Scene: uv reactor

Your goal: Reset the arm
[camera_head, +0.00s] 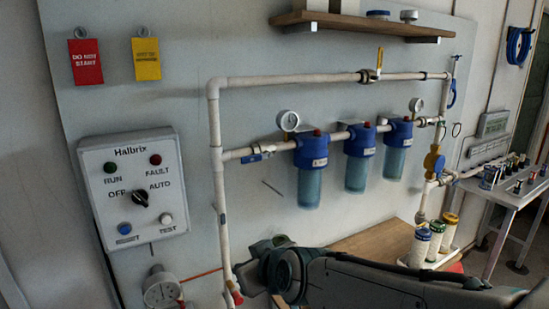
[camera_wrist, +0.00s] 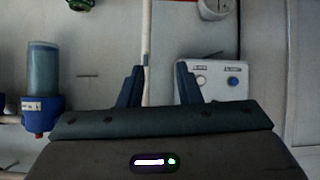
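My gripper (camera_wrist: 159,68) shows in the wrist view with its two dark blue fingers apart and nothing held between them. Behind the fingers are a white vertical pipe (camera_wrist: 147,40) and the lower part of a white control box (camera_wrist: 211,72), both apparently upside down there. In the head view my arm stretches across the bottom from the right, and its end lies low in front of the wall panel. The fingers cannot be made out there. The Halbrix control box (camera_head: 128,172) hangs at left with its black knob (camera_head: 140,198), blue button and white button.
Blue filter housings (camera_head: 311,165) hang from white piping (camera_head: 290,82) on the panel. A gauge (camera_head: 161,288) sits low at left. Canisters (camera_head: 419,246) stand at right near my arm. A side table (camera_head: 513,197) is at far right, and a shelf (camera_head: 362,24) is above.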

